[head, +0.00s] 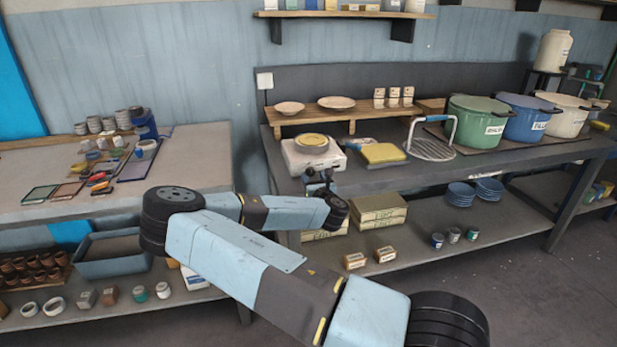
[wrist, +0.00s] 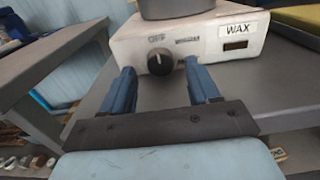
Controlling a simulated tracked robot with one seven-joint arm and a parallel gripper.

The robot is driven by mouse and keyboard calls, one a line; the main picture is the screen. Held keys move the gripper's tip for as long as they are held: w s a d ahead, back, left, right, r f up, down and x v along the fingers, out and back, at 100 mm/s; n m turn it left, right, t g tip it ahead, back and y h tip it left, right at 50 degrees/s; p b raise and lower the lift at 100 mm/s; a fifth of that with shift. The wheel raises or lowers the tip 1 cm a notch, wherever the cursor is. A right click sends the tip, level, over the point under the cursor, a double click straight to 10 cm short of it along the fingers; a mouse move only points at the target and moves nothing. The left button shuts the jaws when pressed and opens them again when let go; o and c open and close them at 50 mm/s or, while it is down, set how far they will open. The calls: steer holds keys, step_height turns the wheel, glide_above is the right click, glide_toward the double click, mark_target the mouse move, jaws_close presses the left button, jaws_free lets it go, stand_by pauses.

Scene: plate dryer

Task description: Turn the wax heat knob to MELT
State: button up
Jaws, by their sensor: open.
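The wax heater is a white box (head: 297,162) with a round yellow-topped pot (head: 312,142), near the front left of the right-hand bench. In the wrist view its front panel (wrist: 215,42) bears a WAX label and a round black knob (wrist: 160,63). The knob's pale mark points up, roughly towards OFF. A second label sits at its upper right; a third, starting with M, is partly hidden by my right finger. My gripper (wrist: 159,68) is open, its blue fingers on either side of the knob, with visible gaps. In the head view my gripper (head: 318,178) is before the heater.
A yellow-topped block (head: 383,153) and a wire rack (head: 430,148) lie right of the heater. A wooden riser (head: 350,113) stands behind it. Green (head: 475,130) and blue (head: 525,125) pots are farther right. The bench's front edge runs below my gripper. Another bench (head: 190,180) stands left.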

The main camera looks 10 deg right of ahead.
steer(key=shift+w, duration=1.15)
steer(key=c, duration=1)
steer(key=shift+m, duration=0.8)
steer(key=o, duration=1)
steer(key=s, duration=1.3)
steer(key=shift+s, duration=0.4)
